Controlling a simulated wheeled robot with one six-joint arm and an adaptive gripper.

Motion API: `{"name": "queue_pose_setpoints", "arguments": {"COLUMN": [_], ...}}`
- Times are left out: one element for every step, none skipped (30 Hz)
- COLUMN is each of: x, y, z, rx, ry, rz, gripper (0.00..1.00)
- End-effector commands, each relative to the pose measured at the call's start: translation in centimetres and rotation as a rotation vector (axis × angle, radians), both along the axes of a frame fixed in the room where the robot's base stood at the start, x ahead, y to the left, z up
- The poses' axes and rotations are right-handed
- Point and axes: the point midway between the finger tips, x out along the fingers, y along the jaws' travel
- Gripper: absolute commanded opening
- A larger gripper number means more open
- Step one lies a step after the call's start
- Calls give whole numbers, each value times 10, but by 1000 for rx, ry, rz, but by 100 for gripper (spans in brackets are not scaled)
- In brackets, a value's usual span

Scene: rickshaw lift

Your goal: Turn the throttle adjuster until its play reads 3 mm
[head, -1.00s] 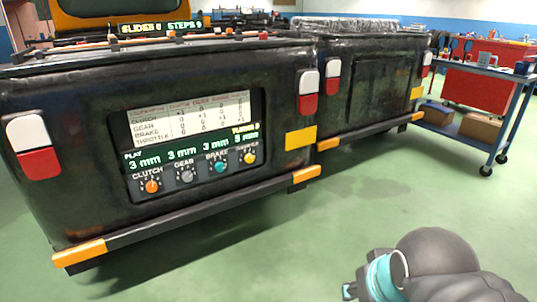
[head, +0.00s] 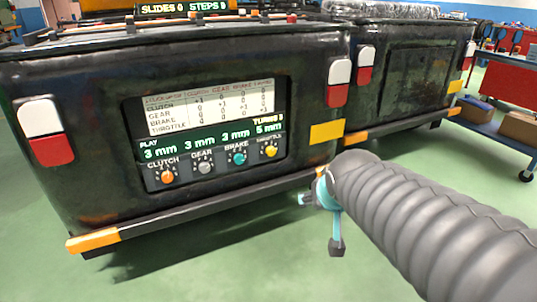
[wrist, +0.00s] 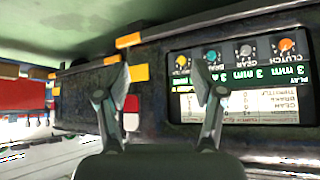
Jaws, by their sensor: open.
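The throttle adjuster (head: 271,151) is a yellow knob at the right end of a row on the rear panel (head: 213,133). Its play reads 5 mm. The orange clutch (head: 167,177), grey gear (head: 205,168) and teal brake (head: 239,159) knobs each read 3 mm. In the wrist view the picture is upside down and the throttle knob (wrist: 181,62) shows between the fingers. My gripper (wrist: 160,88) is open and empty, apart from the panel. In the head view my gripper (head: 318,222) is low and right of the panel, partly hidden by my arm.
The dark vehicle body has a protruding bumper (head: 200,215) with orange ends below the panel. A second vehicle (head: 420,75) stands at right. A blue trolley (head: 500,110) with cardboard boxes is farther right. Green floor (head: 230,265) is open in front.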

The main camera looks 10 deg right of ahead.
Motion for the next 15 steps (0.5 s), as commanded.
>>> {"name": "queue_pose_setpoints", "arguments": {"x": [25,39,58,73,87,106,120,133,151,164,177,194,206,218,234], "y": [-5,-8,-11,-13,-15,-18,-19,-21,-22,-23,-24,-26,-27,-28,-28], "z": [-3,-3,-3,-3,-4,-5,-6,-8,-11,-13,-16,-20,-23,-27,-33], "rx": [0,2,5,8,11,18,22,29,38,46,55,66,75,86,102], "ry": [-29,-54,-86,-111,-137,-168,-192,-215,-248,-271,-294,-325,-348,-372,-400], "rz": [-15,-22,-30,-35,-39,-44,-46,-46,-46,-47,-45,-41,-41,-37,-31], "gripper": [68,68,68,68,68,68,68,68,68,68,68,68,68,68,68]}}
